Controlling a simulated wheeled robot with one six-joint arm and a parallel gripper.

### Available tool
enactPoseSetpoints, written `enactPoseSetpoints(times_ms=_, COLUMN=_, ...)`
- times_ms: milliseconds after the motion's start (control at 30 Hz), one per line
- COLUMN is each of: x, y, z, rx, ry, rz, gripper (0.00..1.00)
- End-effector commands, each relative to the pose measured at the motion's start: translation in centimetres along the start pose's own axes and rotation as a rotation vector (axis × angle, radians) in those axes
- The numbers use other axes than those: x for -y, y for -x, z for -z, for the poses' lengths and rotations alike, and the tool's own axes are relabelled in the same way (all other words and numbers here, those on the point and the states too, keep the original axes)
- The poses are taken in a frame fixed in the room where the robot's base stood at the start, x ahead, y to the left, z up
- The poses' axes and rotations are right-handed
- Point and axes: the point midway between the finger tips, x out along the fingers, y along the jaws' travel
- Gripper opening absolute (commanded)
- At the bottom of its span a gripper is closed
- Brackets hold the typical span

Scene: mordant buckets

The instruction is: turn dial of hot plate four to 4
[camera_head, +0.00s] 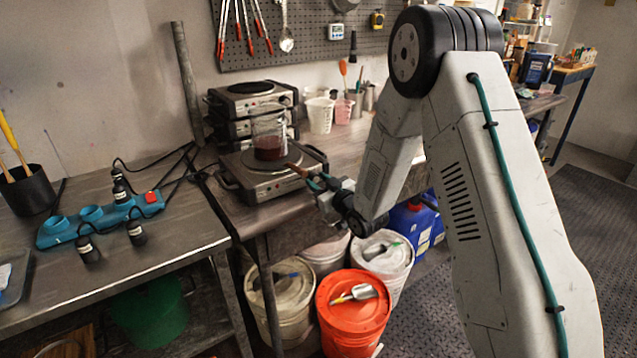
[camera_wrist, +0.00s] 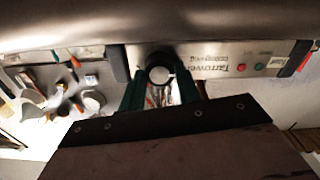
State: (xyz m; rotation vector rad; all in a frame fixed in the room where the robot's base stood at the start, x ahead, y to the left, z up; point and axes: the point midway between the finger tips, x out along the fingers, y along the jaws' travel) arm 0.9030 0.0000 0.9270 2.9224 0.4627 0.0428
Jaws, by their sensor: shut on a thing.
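A hot plate (camera_head: 258,186) stands on the bench's front left part. A glass beaker (camera_head: 268,130) of dark red liquid sits on its top. My gripper (camera_head: 312,182) is at the hot plate's front right side. In the wrist view, the front panel (camera_wrist: 215,56) appears upside down, with lettering, a red light and a green light. The dark round dial (camera_wrist: 159,68) is between my two teal fingers, which are shut on it. The dial's marks and pointer cannot be read. No number shows on the hot plate.
More hot plates (camera_head: 240,103) are stacked just behind. A blue power strip (camera_head: 100,219) with black plugs and cables lies on the left table. Several buckets, one orange (camera_head: 352,318), stand on the floor below. Cups (camera_head: 320,115) stand at the bench's back.

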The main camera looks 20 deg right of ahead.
Motion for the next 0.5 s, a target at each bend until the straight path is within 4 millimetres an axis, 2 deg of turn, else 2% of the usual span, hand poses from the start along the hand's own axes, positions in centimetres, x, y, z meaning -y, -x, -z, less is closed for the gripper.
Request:
enactPoseSetpoints(times_ms=267, x=-0.03, y=0.03, z=-0.01, rx=0.0, ry=-0.114, rz=0.0, gripper=0.1)
enactPoseSetpoints(times_ms=500, x=-0.08, y=0.04, z=-0.02, rx=0.0, ry=-0.314, rz=0.0, gripper=0.1)
